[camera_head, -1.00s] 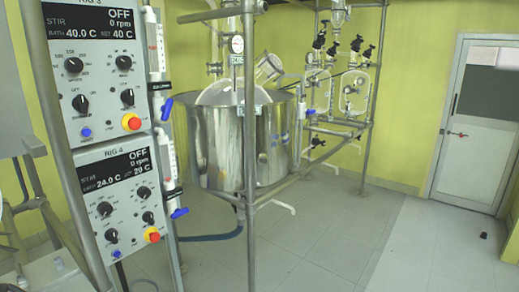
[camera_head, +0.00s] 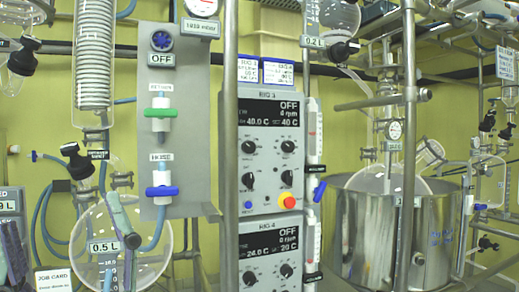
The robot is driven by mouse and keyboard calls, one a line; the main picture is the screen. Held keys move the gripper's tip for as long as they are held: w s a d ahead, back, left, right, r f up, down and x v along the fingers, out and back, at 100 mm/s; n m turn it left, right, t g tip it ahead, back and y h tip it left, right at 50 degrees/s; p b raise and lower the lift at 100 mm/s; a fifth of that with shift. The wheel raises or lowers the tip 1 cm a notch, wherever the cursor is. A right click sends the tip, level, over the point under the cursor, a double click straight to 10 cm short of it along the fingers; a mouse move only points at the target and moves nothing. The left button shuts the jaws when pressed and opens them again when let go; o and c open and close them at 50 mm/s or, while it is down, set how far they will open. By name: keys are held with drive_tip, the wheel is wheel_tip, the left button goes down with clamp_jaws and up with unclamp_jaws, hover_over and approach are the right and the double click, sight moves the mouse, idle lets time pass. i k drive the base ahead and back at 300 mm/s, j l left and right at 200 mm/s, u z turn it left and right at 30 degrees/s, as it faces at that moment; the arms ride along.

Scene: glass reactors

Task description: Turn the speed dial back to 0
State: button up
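The RIG 3 control panel (camera_head: 268,168) is upright at the middle of the head view. Its display (camera_head: 270,117) reads OFF, 0 rpm. Below it are an upper left dial (camera_head: 249,147), an upper right dial (camera_head: 288,146), a lower left knob (camera_head: 247,181) and a lower right knob (camera_head: 288,179). The RIG 4 panel (camera_head: 264,223) is below, also reading OFF, with its two upper dials (camera_head: 252,270) (camera_head: 286,269) at the frame's bottom edge. The dial labels are too small to read, so I cannot tell which is the speed dial. My gripper is not in view.
A red stop button (camera_head: 286,200) sits on the RIG 3 panel. A grey valve plate (camera_head: 175,185) with green and blue handles and a round glass flask (camera_head: 150,262) are to the left. A steel vessel (camera_head: 365,235) stands right, behind a vertical pole (camera_head: 409,120).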

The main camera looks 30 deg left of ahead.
sight(249, 147)
drive_tip(key=i+j+z, duration=0.25)
drive_tip(key=j+z, duration=0.25)
drive_tip(key=j, duration=0.2)
drive_tip(key=i+j, duration=0.1)
drive_tip(key=j, duration=0.6)
drive_tip(key=i, duration=0.05)
